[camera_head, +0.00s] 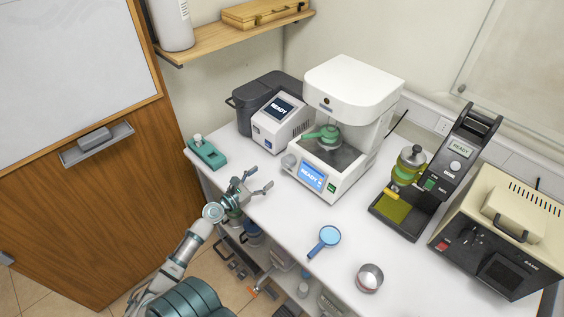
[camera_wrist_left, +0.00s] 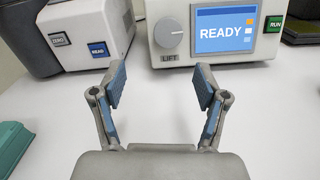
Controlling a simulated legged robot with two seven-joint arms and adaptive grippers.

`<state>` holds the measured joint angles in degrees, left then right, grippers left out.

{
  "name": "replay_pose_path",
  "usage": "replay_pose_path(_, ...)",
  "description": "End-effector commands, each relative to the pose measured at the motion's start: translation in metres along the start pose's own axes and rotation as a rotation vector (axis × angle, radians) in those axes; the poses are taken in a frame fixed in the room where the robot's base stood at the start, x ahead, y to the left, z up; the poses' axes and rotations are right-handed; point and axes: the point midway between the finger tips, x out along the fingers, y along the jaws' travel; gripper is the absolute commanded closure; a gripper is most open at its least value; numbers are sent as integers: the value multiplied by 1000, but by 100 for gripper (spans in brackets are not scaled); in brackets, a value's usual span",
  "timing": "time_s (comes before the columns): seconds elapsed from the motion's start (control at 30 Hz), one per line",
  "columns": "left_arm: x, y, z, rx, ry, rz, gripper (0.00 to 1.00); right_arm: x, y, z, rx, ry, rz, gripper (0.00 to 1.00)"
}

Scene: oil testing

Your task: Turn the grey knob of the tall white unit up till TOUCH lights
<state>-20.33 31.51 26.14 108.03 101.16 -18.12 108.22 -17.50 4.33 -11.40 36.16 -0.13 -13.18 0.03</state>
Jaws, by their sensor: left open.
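The tall white unit (camera_head: 352,88) stands at the back middle of the bench, with a green-handled part inside its bay. Its blue screen (camera_head: 313,178) reads READY. The grey knob (camera_wrist_left: 168,32) sits left of the screen above the word LIFT, its white pointer line tilted up to the right; it also shows in the head view (camera_head: 289,160). My left gripper (camera_head: 261,181) is open and empty over the bench's front edge, in front of and apart from the knob. In the left wrist view its blue-padded fingers (camera_wrist_left: 160,88) frame empty space below the knob. My right gripper is out of view.
A smaller white device (camera_head: 281,122) reading READY stands left of the unit, with a teal holder (camera_head: 206,153) farther left. A blue magnifier (camera_head: 324,241) and a metal tin (camera_head: 369,278) lie at the front. A black tester (camera_head: 437,170) and a beige box (camera_head: 500,235) stand right.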

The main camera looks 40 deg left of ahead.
Motion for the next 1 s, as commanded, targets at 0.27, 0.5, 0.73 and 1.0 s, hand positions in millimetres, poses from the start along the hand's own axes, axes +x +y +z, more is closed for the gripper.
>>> replay_pose_path(0.27, 66, 0, 2, 1, -2, -1, 26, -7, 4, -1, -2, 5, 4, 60)
replay_pose_path(0.5, 97, 3, -1, -4, -1, 0, 26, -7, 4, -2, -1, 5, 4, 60)
replay_pose_path(0.73, 104, 1, -1, -1, 1, -2, 26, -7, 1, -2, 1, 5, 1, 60)
replay_pose_path(1.0, 104, 0, 0, 1, 0, -2, 56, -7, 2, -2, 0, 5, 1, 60)
